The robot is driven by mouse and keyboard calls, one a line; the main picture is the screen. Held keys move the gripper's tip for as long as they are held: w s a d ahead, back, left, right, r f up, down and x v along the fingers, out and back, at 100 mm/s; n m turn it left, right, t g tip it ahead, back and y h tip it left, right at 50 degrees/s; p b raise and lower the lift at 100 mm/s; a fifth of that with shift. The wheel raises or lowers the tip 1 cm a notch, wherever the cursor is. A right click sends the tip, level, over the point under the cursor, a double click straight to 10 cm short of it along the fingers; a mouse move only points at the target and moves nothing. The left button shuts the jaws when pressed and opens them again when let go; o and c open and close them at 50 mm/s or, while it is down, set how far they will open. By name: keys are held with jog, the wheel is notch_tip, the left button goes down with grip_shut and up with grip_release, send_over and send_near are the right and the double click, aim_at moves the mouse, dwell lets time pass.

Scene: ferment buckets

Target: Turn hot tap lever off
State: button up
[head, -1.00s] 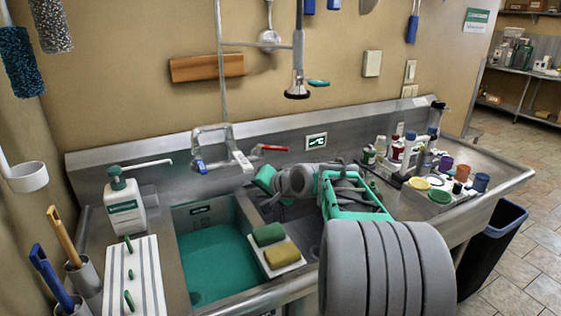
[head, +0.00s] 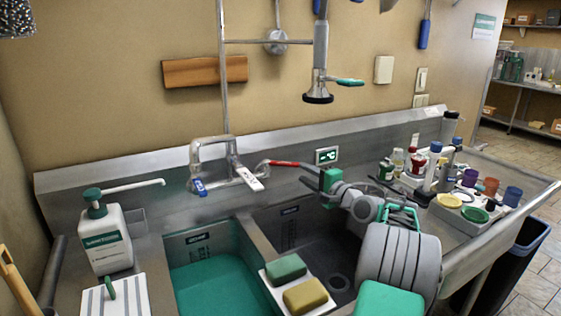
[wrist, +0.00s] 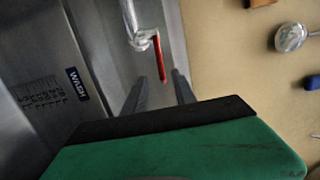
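The hot tap lever (head: 288,164) is red and sticks out to the right of the wall tap (head: 216,160), below the spray hose. In the wrist view the red lever (wrist: 160,58) lies ahead of my gripper (wrist: 160,92), lined up with the gap between its two dark fingers. The fingers are apart with nothing held between them. In the head view my green gripper body (head: 328,180) is just right of the lever's end, and its fingertips are hard to make out. A blue lever (head: 199,187) is on the tap's left side.
The left basin (head: 215,285) holds green water. Green and yellow sponges (head: 305,294) lie on a tray by the divider. A soap bottle (head: 105,238) stands left. Bottles and cups (head: 470,185) crowd the right drainboard. The spray head (head: 318,97) hangs above my gripper.

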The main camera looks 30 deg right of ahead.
aim_at(294, 166)
jog(key=shift+w, duration=0.8)
jog(key=w, duration=0.7)
jog(key=shift+a+p, duration=0.35)
jog(key=shift+c, duration=0.5)
grip_shut()
jog(key=shift+s, duration=0.1)
